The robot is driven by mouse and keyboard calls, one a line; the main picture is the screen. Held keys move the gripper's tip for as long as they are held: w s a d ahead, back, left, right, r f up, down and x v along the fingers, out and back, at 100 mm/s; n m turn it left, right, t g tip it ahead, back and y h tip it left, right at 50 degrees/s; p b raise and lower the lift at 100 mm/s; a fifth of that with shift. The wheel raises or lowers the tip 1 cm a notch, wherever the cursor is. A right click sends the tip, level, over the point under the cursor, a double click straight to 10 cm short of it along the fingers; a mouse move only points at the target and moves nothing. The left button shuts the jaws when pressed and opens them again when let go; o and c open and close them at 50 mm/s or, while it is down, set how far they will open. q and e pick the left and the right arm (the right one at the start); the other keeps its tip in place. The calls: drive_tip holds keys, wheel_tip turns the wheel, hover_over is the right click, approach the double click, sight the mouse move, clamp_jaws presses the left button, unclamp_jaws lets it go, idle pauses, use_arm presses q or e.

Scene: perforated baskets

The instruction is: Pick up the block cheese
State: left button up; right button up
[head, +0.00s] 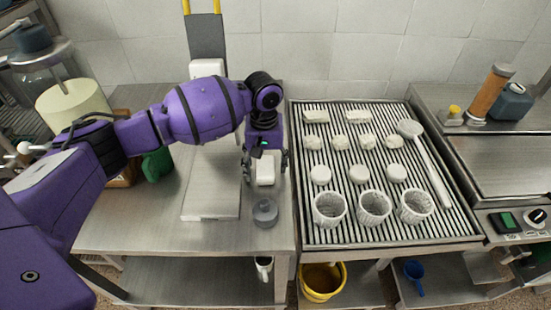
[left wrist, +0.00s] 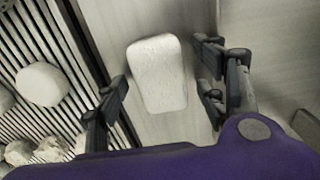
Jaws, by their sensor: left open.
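A white block cheese (head: 265,172) with rounded edges is at the steel table's right side, below my left gripper (head: 266,160). In the left wrist view the block cheese (left wrist: 157,74) lies between the two spread fingers of my left gripper (left wrist: 165,80). There is a gap on both sides, so the fingers appear apart from it. The left gripper is open and points down. In the head view the fingers partly hide the block. My right gripper is in neither view.
A slatted rack (head: 340,186) to the right holds pale blocks, lumps, round pieces and perforated baskets (head: 374,208). A grey round weight-like object (head: 265,213) stands in front of the gripper. A flat scale platform (head: 212,190) lies to its left.

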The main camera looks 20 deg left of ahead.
use_arm(q)
drive_tip(key=shift+f, duration=0.3)
drive_tip(key=c, duration=1.3)
drive_tip(key=shift+r, duration=0.1)
drive_tip(key=shift+c, duration=0.5)
drive_tip(key=shift+r, duration=0.1)
